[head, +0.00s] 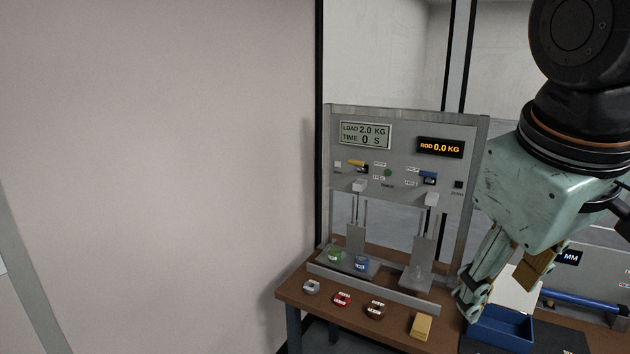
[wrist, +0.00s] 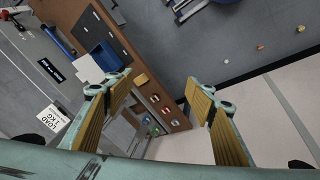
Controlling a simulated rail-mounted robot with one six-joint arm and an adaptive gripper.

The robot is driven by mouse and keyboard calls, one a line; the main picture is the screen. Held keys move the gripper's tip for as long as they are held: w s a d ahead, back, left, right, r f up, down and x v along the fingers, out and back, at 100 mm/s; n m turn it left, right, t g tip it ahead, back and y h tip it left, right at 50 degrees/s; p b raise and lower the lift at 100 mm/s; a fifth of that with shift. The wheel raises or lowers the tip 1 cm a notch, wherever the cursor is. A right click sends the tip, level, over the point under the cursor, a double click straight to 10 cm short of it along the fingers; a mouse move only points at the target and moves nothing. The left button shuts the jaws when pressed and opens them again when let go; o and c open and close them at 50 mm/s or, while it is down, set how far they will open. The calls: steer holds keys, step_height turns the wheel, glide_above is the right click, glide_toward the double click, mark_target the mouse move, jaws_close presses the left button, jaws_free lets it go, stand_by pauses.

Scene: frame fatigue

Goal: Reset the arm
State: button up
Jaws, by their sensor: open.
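My gripper (head: 502,288) hangs at the right of the head view, in front of the bench's right part. Its fingers are spread apart with nothing between them. The wrist view also shows my gripper (wrist: 158,86) open, with its yellow finger pads facing each other across an empty gap. My teal wrist is tilted, with the fingers slanting down and left in the head view. The gripper hides part of the bench and the equipment behind it. The wrist view looks down on the bench and floor from a distance.
The brown bench (head: 300,293) carries a grey test frame (head: 403,150) with displays. Green (head: 335,256) and blue (head: 361,263) weights sit on its left platform. Grey, red and brown weights, a yellow block (head: 421,326) and a blue bin (head: 499,330) are along the front. A wall fills the left.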

steer(key=s+a+f+m+y+b, duration=0.1)
steer(key=s+a+f, duration=0.1)
steer(key=s, duration=0.3)
steer(key=s+a+f+m+b, duration=0.1)
steer(key=s+a+f+m, duration=0.1)
steer(key=s, duration=0.3)
steer(key=shift+s+f+m+y, duration=0.3)
steer(key=shift+f+y, duration=0.1)
steer(key=shift+f, duration=0.4)
